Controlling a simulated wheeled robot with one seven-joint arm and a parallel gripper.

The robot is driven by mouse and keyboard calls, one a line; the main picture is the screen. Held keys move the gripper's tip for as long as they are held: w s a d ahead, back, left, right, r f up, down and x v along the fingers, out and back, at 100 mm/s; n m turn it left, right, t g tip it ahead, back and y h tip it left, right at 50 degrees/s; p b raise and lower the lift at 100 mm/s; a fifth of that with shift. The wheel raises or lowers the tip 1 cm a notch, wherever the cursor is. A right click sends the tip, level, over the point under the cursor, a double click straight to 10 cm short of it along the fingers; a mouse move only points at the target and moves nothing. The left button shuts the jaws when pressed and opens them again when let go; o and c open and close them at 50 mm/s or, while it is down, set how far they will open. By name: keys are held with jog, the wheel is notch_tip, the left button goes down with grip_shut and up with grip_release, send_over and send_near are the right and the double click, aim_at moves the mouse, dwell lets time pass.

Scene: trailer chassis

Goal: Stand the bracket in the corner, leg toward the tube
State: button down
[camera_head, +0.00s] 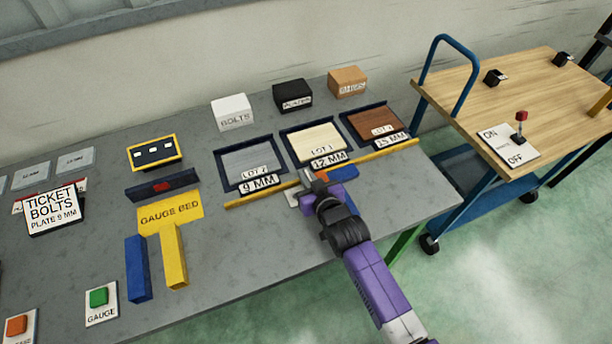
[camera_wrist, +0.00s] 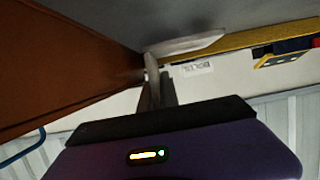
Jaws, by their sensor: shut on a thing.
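My gripper (camera_head: 318,181) is low over the right part of the grey bench, just in front of the long yellow rail. It is shut on a pale piece, seen at the fingers in the wrist view (camera_wrist: 185,44), which looks like a bent plate and may be the bracket. I cannot identify the corner or tube with certainty.
Trays of plates (camera_head: 246,167) lie behind the yellow rail (camera_head: 262,194). A yellow gauge bed (camera_head: 172,212) with blue bars (camera_head: 138,268) is at left. A wood-topped cart (camera_head: 540,90) stands at right. A large brown surface (camera_wrist: 55,60) blocks the wrist view's left.

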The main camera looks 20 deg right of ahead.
jog(key=shift+f, duration=0.25)
jog(key=c, duration=1.9)
grip_release()
jog(key=shift+r+p, duration=0.45)
jog(key=shift+r, duration=0.15)
jog(key=shift+s+r, duration=0.15)
jog(key=shift+s, duration=0.15)
jog(key=b+v, duration=0.1)
jog(key=v, duration=1)
jog(key=shift+s, duration=0.2)
